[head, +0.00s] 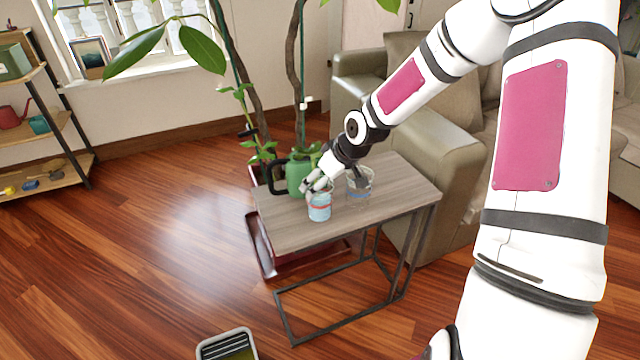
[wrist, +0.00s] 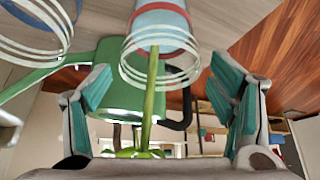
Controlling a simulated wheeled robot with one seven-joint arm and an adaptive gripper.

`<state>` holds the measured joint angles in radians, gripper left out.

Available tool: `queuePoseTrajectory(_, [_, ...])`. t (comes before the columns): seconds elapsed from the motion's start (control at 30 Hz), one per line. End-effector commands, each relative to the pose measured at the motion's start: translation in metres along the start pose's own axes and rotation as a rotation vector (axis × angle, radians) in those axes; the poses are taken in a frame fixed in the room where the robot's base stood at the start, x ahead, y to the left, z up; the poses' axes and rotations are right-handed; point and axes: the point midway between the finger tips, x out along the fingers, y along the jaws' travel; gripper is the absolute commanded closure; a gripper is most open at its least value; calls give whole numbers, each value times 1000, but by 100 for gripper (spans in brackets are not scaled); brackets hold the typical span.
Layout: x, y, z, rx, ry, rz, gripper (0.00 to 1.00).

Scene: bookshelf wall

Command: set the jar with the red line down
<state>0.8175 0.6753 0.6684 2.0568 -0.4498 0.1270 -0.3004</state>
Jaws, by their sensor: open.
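The jar with the red line (head: 319,209) is clear with pale blue contents and stands on the small wooden side table (head: 290,232), near its front left edge. My gripper (head: 316,186) is open just above and behind it in the head view. In the wrist view the jar (wrist: 160,22) shows at the top middle, beyond the gap between my two teal-padded fingers (wrist: 165,98). Neither finger visibly touches it. A second clear jar with a blue line (head: 360,187) stands to its right on the same table and shows at the wrist view's top left (wrist: 35,25).
A green watering can (head: 297,176) with a dark handle stands close behind the jar. A tall potted plant (head: 292,70) rises behind the table. A sofa (head: 455,140) is at the table's right. A grey container (head: 227,345) sits on the floor in front.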

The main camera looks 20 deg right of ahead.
Motion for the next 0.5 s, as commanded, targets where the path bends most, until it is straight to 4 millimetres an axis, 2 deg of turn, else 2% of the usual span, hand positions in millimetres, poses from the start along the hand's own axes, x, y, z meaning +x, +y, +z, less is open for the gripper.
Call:
queuePoseTrajectory(0.03, [-14, 1, 0, 2, 0, 3, 23])
queuePoseTrajectory(0.2, [-51, 1, 0, 3, 0, 2, 23])
queuePoseTrajectory(0.33, [-75, 1, 0, 1, 0, 3, 23])
queuePoseTrajectory(0.5, [-93, 0, 0, 1, 0, 1, 23])
